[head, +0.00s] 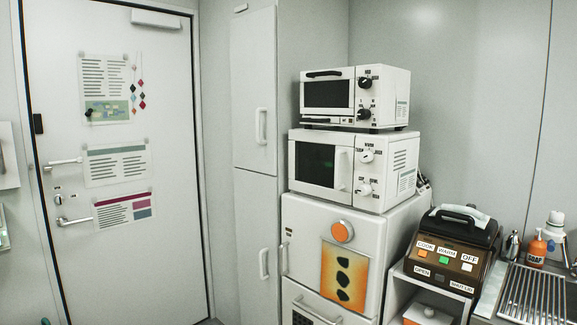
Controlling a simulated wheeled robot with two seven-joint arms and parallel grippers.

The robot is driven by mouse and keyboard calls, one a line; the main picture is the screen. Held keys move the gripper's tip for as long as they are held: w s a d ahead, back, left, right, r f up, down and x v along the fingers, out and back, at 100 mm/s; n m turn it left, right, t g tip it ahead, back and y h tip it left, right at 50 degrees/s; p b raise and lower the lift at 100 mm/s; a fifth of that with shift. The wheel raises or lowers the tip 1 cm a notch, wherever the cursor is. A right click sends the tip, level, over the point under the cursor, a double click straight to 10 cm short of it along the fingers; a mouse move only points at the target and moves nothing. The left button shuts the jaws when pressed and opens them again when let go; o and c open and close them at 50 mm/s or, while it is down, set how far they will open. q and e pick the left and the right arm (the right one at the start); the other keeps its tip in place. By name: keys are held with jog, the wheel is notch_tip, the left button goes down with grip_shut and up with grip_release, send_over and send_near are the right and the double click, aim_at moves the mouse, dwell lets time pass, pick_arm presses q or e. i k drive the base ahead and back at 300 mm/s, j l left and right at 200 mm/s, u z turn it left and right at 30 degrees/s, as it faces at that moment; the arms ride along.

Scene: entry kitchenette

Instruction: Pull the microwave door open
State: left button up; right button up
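The white microwave (322,163) sits on top of a white fridge-like cabinet (305,225). Its door (315,163) is shut flat against the front, with a dark window and a vertical white handle (343,169) at the door's right edge. Two knobs are on the panel to the right of the handle. Neither of my grippers is in view.
A white toaster oven (328,95) stands on the microwave. A tall cabinet (254,90) and a door (170,220) are left.

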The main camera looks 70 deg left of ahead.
aim_at(322, 164)
jog(key=u, duration=2)
